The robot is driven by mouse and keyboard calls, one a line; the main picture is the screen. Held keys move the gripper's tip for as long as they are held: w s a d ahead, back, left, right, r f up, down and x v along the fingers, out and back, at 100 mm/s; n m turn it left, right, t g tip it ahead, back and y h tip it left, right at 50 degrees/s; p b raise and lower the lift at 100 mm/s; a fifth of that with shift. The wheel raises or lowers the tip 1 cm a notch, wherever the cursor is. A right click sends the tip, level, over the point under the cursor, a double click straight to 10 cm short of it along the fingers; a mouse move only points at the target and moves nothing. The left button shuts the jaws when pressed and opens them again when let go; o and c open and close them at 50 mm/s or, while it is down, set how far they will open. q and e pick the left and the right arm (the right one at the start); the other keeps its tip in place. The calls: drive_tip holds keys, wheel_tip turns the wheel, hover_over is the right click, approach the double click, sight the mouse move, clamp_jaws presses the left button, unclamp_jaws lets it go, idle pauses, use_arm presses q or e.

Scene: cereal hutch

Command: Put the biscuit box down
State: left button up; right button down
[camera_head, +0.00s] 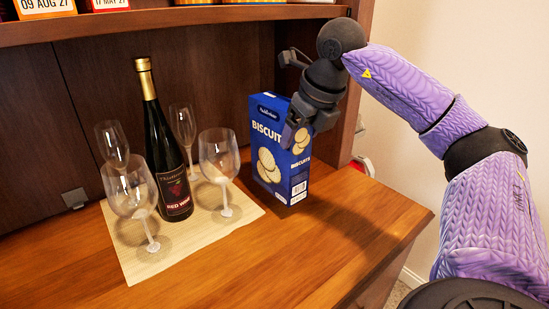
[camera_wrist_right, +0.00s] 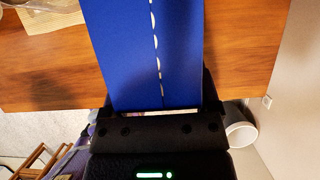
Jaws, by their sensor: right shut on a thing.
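The blue biscuit box (camera_head: 275,158) stands upright at the right end of the wooden hutch counter (camera_head: 345,235), beside the mat. Its base looks at or very near the counter; I cannot tell for certain whether it touches. My right gripper (camera_head: 298,125) is shut on the upper right part of the box, and the fingers hide some of its edge. In the right wrist view the blue box (camera_wrist_right: 150,50) fills the middle, close against the gripper (camera_wrist_right: 160,115). My left gripper is not in view.
A wine bottle (camera_head: 168,150) and several glasses, including one wine glass (camera_head: 219,158) nearest the box, stand on a woven mat (camera_head: 195,243). A shelf (camera_head: 180,20) with boxes hangs above. The counter is clear at the front and right, ending at its right edge.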

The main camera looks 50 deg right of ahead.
sight(301, 157)
wheel_tip(301, 157, down, 6)
drive_tip(key=b, duration=0.3)
drive_tip(key=shift+r, duration=0.4)
drive_tip(key=shift+f, duration=0.1)
drive_tip(key=shift+c, duration=1)
unclamp_jaws()
drive_tip(key=shift+o, duration=1)
